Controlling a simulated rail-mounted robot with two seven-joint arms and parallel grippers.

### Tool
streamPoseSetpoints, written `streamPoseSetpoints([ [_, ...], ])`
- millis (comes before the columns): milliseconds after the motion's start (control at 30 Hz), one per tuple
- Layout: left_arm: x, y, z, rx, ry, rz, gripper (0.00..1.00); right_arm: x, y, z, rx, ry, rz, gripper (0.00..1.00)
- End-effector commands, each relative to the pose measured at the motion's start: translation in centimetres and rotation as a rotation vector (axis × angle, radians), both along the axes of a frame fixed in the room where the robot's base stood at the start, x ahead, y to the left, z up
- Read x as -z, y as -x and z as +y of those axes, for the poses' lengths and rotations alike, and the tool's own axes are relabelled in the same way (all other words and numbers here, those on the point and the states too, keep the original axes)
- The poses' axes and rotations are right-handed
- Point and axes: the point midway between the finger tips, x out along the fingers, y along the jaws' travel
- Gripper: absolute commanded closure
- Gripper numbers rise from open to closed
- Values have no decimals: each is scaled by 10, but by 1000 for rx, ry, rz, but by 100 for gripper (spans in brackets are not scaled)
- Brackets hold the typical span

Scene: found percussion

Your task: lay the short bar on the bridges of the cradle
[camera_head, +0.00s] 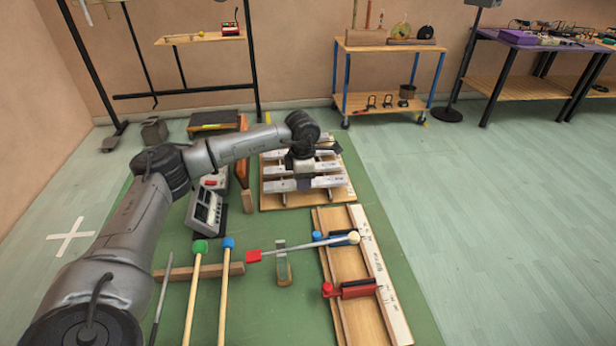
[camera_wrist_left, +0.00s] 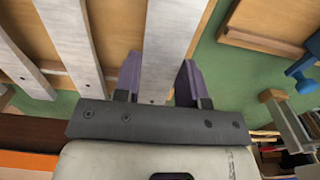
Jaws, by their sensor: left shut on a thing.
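My left gripper (camera_head: 304,183) is over the near part of the wooden cradle (camera_head: 267,203). In the left wrist view its purple fingers (camera_wrist_left: 160,85) are shut on a pale metal bar, the short bar (camera_wrist_left: 172,40), which runs away between them. In the head view this bar (camera_head: 328,182) lies across the cradle's near part, roughly level with the other bars. I cannot tell whether it touches the bridges. Other pale bars (camera_wrist_left: 73,40) lie beside it, apart from it, on the cradle. The gripper hides part of the bar. My right gripper is not in view.
A wooden frame (camera_head: 340,312) with a red clamp (camera_head: 355,289) stands at the near right. Mallets with green (camera_head: 200,246) and blue (camera_head: 228,243) heads lean on a wooden block (camera_head: 175,273). A grey device (camera_head: 205,210) sits left of the cradle. The green mat is bare in places.

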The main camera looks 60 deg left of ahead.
Motion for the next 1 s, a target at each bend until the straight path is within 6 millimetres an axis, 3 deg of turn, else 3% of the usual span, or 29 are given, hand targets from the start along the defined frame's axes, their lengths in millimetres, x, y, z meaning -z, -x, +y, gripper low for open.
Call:
streamPoseSetpoints([
  [700, 14, 0, 0, -1, -1, 0, 92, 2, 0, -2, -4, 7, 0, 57],
  [733, 15, 0, 0, -1, -1, 0, 60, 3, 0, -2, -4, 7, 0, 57],
  [1000, 14, 0, 0, 0, -1, 0, 37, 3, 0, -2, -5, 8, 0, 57],
])
